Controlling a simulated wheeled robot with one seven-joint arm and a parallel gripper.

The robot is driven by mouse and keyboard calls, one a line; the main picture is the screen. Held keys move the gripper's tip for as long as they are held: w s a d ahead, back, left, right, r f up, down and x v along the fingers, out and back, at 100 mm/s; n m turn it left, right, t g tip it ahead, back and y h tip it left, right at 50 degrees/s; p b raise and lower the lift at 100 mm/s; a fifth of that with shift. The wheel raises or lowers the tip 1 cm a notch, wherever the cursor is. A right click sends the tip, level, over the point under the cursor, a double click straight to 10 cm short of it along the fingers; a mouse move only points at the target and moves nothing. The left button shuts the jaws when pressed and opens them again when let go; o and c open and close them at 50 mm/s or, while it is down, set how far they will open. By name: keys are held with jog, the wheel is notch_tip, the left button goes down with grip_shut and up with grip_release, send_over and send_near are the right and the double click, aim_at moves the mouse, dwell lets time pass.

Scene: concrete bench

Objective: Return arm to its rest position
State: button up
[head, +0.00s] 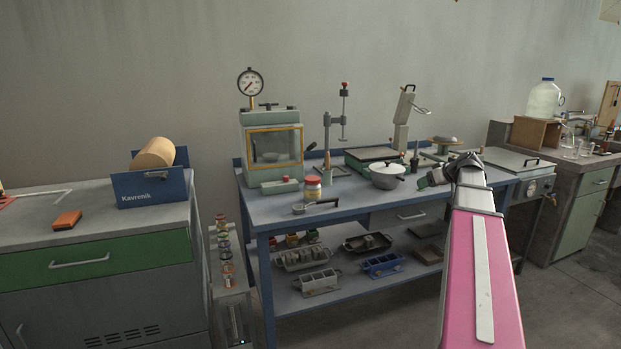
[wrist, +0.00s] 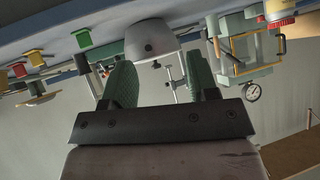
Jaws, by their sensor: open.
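My arm (head: 480,265), with a pink link, reaches up from the lower right over the right part of the blue bench. My gripper (head: 432,180) is at its far end, small and partly hidden by the wrist, just right of the pale pot in the picture. In the wrist view my gripper (wrist: 160,78) has its two green-padded fingers apart, with nothing held between them. That view is upside down. The pale pot (wrist: 151,40) shows beyond the fingers, apart from them as far as I can tell.
The blue bench (head: 345,208) carries a gauge-topped chamber (head: 271,150), a red-lidded jar (head: 313,189), the lidded pot (head: 387,177) and a press stand (head: 328,140). Trays (head: 303,258) fill the lower shelf. A cabinet (head: 95,235) with a blue holder (head: 150,190) stands left. Floor shows at lower right.

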jog(key=s+a+f+m+g+h, duration=0.1)
jog(key=s+a+f+g, duration=0.15)
jog(key=a+f, duration=0.35)
jog(key=s+a+f+m+g+h, duration=0.1)
jog(key=s+a+f, duration=0.3)
jog(key=f, duration=0.4)
jog(key=s+a+f+m+g, duration=0.1)
jog(key=s+a+f, duration=0.2)
jog(key=a+f, duration=0.3)
jog(key=s+a+f+m+g+h, duration=0.1)
jog(key=s+a+f+g+h, duration=0.1)
jog(key=s+a+f, duration=0.2)
jog(key=s+a+f+m+g+h, duration=0.1)
jog(key=s+a+f, duration=0.3)
jog(key=s+f, duration=0.5)
jog(key=shift+s+a+g+h, duration=0.15)
jog(key=shift+s+g+h, duration=0.2)
jog(key=shift+s+h, duration=0.45)
jog(key=shift+s+f, duration=0.1)
jog(key=shift+s, duration=0.05)
